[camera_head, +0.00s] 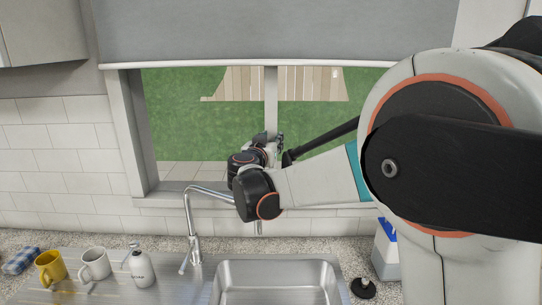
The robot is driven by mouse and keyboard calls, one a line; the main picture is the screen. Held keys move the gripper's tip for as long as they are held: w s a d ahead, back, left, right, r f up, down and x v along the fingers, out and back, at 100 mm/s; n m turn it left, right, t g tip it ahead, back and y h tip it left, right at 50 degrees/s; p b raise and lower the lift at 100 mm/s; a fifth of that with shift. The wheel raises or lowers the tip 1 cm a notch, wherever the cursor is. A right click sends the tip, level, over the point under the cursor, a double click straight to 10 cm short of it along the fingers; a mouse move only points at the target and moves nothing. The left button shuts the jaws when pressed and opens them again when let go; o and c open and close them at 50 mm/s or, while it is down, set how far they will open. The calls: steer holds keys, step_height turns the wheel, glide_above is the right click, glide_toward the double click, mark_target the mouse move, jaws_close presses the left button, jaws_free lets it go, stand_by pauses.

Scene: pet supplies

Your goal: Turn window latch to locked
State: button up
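The window (205,110) is behind the sink, with a grey vertical bar (271,95) down its middle. My arm reaches across the sink from the right, and its wrist is in front of the lower window. My gripper (279,140) is by the lower part of the middle bar, small and partly covered by my wrist. I cannot tell whether its fingers are open or touching anything. I cannot make out the window latch; the wrist and gripper cover the lower part of the bar.
A grey blind (270,32) covers the upper window. A tall faucet (190,225) stands left of the steel sink (275,264). A yellow mug (50,267), a white mug (95,264) and a soap bottle (142,268) stand left. A black plunger-like object (363,289) is right.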

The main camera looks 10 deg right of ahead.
steer(key=shift+r, duration=0.95)
steer(key=shift+s, duration=0.1)
steer(key=c, duration=0.6)
steer(key=shift+g, duration=0.7)
steer(key=s+d+f, duration=0.1)
steer(key=s, duration=0.1)
steer(key=s+d+f+b, duration=0.1)
steer(key=s+d, duration=0.1)
steer(key=shift+f, duration=0.2)
jaws_close()
steer(key=s+a+f+m+y+b, duration=0.1)
steer(key=s+a+f+m+y, duration=0.2)
steer(key=s+f+m+y, duration=0.55)
steer(key=s+d+m+t, duration=0.3)
steer(key=s+m, duration=0.1)
steer(key=s, duration=0.1)
steer(key=w+a+f+b, duration=0.1)
steer(key=w+b, duration=0.3)
steer(key=w, duration=0.9)
steer(key=shift+w+a, duration=0.25)
steer(key=shift+w, duration=0.15)
